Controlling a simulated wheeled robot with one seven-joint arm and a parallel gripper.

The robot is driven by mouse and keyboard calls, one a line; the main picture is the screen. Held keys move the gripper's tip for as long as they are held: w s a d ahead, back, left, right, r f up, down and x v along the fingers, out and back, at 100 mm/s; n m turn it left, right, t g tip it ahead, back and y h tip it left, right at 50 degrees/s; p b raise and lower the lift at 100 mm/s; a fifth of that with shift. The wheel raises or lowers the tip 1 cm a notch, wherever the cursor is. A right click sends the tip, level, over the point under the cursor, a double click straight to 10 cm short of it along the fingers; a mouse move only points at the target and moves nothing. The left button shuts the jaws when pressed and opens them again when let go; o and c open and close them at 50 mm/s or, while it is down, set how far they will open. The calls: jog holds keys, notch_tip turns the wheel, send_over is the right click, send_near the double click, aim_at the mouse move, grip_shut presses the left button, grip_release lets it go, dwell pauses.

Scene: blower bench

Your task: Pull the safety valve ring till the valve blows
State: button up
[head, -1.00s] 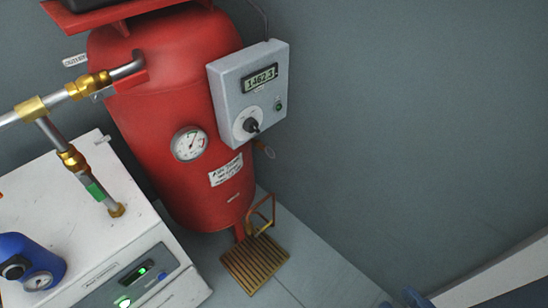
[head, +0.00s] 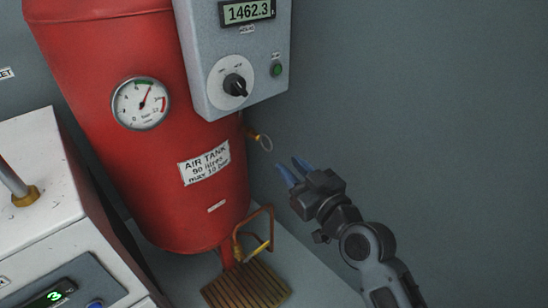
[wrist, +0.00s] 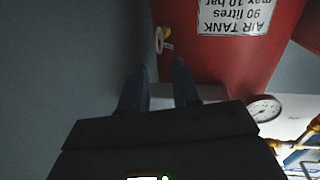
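In the wrist view the ring (wrist: 159,41) shows beyond my fingertips, a little left of the tank's label. My gripper (head: 290,168) is in the head view, below and right of the ring, with its blue fingers pointing up-left at it. In the wrist view my gripper (wrist: 158,68) has its two fingers apart with nothing between them. The fingers and the ring appear apart.
A grey control box (head: 235,60) with knob and display reading 1462.3 hangs above the valve. A pressure gauge (head: 140,103) is on the tank front. A bent copper pipe (head: 268,225) stands over a slatted grate (head: 245,287) below. Grey wall (head: 440,110) lies right.

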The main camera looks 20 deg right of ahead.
aim_at(271, 144)
jog(key=shift+w+a+r+b, duration=0.1)
jog(key=shift+w+a+b, duration=0.1)
jog(key=shift+w, duration=1.5)
jog(key=shift+w+a+b, duration=0.1)
jog(key=shift+w+b, duration=0.05)
jog(key=shift+w, duration=1.5)
jog(key=shift+w+a+r+b, duration=0.1)
jog(key=shift+w+b, duration=0.1)
jog(key=shift+w, duration=1.5)
jog(key=shift+c, duration=0.4)
grip_shut()
jog(key=shift+d, duration=0.1)
